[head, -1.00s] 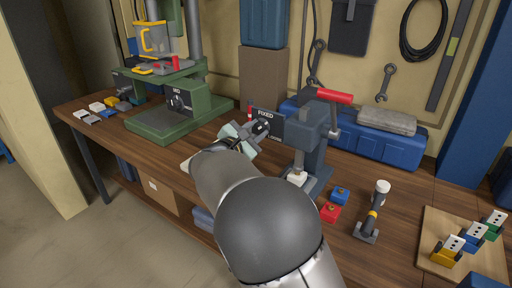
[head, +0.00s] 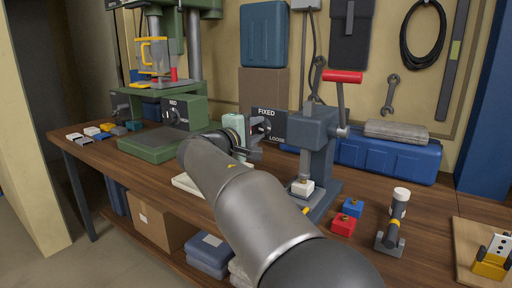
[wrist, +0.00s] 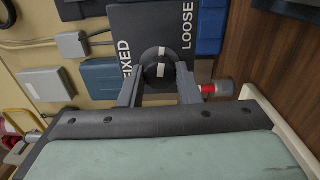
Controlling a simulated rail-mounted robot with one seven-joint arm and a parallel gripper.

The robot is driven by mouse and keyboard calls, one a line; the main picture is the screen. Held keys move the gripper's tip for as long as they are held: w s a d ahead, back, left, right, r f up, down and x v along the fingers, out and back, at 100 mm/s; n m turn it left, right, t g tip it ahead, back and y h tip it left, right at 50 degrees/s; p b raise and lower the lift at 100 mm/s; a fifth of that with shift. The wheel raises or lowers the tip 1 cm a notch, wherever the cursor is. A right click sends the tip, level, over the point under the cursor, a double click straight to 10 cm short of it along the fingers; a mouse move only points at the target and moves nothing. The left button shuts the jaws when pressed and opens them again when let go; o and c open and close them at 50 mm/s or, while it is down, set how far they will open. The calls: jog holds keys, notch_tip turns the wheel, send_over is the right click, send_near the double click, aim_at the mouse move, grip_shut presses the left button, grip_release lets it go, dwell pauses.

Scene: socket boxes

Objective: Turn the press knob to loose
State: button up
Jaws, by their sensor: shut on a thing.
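The press (head: 318,140) is a grey-blue stand with a red-handled lever (head: 343,76), upright on the bench. A dark plate (head: 270,116) on its left side reads FIXED at the top and LOOSE at the lower right. The round black press knob (wrist: 157,58) with a white mark sits in front of this plate in the wrist view. My gripper (wrist: 158,82) has one finger on each side of the knob and is shut on it. In the head view my arm and gripper hide part of the knob. The white mark runs upright in the wrist view.
A green drill press (head: 165,140) stands at the left. A white block (head: 302,188) is at the press base. A blue case (head: 390,158) is behind.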

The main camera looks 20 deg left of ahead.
jog(key=shift+f+m+b, duration=0.1)
jog(key=shift+m+b, duration=2)
jog(key=shift+b, duration=0.05)
jog(key=o, duration=1)
jog(key=shift+c, duration=0.2)
jog(key=p+v, duration=0.1)
jog(key=v, duration=1.6)
jog(key=shift+s, duration=0.3)
jog(key=shift+w+d, duration=0.1)
